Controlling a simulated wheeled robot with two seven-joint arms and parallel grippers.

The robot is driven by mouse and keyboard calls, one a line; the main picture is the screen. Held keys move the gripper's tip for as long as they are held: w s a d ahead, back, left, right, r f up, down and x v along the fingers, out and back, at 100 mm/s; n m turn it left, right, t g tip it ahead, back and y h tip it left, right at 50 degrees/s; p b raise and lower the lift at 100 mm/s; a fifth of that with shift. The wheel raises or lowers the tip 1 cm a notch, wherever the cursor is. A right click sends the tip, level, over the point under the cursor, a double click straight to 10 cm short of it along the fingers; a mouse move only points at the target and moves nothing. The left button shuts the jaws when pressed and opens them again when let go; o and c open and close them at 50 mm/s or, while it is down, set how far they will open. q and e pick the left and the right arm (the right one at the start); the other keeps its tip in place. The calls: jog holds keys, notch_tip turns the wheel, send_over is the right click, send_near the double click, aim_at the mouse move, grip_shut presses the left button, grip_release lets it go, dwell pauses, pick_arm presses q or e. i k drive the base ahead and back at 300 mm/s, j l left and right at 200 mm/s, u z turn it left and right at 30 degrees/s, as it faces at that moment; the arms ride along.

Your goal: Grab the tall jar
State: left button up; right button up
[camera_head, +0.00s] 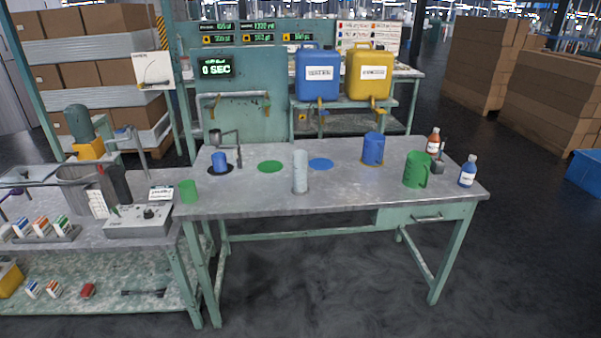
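A tall, pale, slim jar (300,172) stands upright near the front middle of the grey metal table (255,200). It is between a green disc (270,167) and a blue disc (320,164) that lie flat behind it. Nothing touches the jar. Neither of my grippers shows in the head view.
A small green cup (188,191) stands at the table's left. A blue cup (219,161) sits under a small stand. At the right are a blue mug (373,149), a green mug (416,170) and bottles (468,171). The front middle around the jar is clear.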

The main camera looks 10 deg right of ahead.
aim_at(299, 187)
jog(key=i+j+z, duration=0.1)
jog(key=i+j, duration=0.75)
jog(key=i+j+z, duration=0.1)
jog(key=i+j, duration=0.7)
jog(key=j, duration=0.1)
